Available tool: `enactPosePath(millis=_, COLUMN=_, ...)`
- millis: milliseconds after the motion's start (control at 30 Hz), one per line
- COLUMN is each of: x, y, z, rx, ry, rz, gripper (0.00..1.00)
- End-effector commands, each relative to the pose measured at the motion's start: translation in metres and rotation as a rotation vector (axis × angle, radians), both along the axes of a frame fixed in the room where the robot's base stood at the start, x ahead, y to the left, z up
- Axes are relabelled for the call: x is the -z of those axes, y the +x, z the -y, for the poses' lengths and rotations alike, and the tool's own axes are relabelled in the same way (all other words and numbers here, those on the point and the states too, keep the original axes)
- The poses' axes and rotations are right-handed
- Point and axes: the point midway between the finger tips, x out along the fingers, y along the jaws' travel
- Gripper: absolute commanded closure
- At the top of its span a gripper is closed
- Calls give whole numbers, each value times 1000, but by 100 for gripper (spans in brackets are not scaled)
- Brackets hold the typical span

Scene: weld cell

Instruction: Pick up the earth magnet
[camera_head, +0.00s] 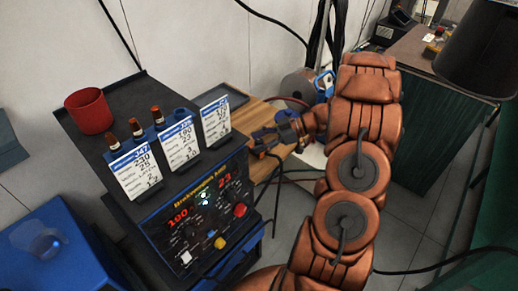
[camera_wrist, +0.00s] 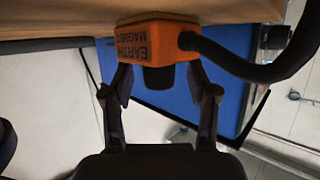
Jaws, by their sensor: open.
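The earth magnet (camera_wrist: 150,38) is an orange block with black lettering in the wrist view. It sits against a wooden surface at the top of that view. A black knob (camera_wrist: 159,78) sticks out of it toward my gripper, and a thick black cable leaves its right side. My gripper (camera_wrist: 160,96) is open, with one finger on each side of the knob, the tips close to the orange body. I cannot tell whether they touch it. In the head view my gripper (camera_head: 270,145) is over the wooden bench, and the magnet is mostly hidden there.
A black and blue welding unit (camera_head: 205,215) with several upright cards stands left of my arm, close to the gripper. A red cup (camera_head: 89,111) is on its top. The wooden bench (camera_head: 262,112) lies behind it. Black cables hang near my arm.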

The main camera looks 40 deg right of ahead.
Motion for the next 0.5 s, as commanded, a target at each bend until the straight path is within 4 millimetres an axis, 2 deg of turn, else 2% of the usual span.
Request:
enactPosePath(millis=167, x=0, y=0, z=0, rx=1, ry=-1, rz=0, gripper=41)
enactPosePath(millis=500, x=0, y=0, z=1, rx=1, ry=-1, rz=0, gripper=77)
